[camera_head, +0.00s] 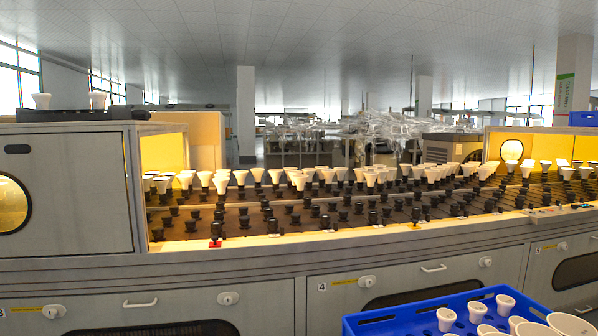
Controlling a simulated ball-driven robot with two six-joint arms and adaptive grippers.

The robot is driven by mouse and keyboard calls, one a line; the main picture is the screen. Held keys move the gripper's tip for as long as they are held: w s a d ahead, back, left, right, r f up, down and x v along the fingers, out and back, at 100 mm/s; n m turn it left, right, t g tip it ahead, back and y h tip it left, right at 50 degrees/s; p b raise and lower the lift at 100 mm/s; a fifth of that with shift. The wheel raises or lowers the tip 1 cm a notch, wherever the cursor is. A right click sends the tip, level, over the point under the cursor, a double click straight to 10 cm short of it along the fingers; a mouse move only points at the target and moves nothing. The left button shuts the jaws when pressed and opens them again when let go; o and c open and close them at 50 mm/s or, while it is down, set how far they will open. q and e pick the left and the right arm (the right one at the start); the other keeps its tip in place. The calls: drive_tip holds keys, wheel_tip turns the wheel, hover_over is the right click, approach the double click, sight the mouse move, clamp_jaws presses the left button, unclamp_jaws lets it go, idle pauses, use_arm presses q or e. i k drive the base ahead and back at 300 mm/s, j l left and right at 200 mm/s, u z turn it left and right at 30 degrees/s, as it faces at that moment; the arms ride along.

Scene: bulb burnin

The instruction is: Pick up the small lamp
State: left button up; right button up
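Neither of my grippers shows in the head view. Several white lamps (221,184) with flared tops stand upright in black sockets on the long burn-in rack. Several white lamps stand in a blue crate at the bottom right; a smaller-looking one (446,319) is near its left side and a larger one (570,324) is at its right. Two more white lamps (41,101) stand on a dark tray on the left cabinet. I cannot tell which single lamp the task means.
The blue crate (398,311) is cut off by the bottom edge. The grey machine (262,269) spans the view, with handled doors below. Empty black sockets (215,231) line the rack's near side. A closed grey cabinet (69,192) stands at the left.

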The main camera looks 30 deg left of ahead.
sight(42, 100)
drive_tip(key=u, duration=2.35)
drive_tip(key=z, duration=1.45)
drive_tip(key=u, duration=1.45)
drive_tip(key=i+j+u, duration=0.15)
drive_tip(key=j, duration=0.2)
drive_tip(key=i+j+u, duration=0.15)
drive_tip(key=j, duration=0.15)
drive_tip(key=i+j+u, duration=0.3)
drive_tip(key=j+u, duration=0.2)
drive_tip(key=i+j+u, duration=0.7)
drive_tip(key=u, duration=0.25)
drive_tip(key=i, duration=0.1)
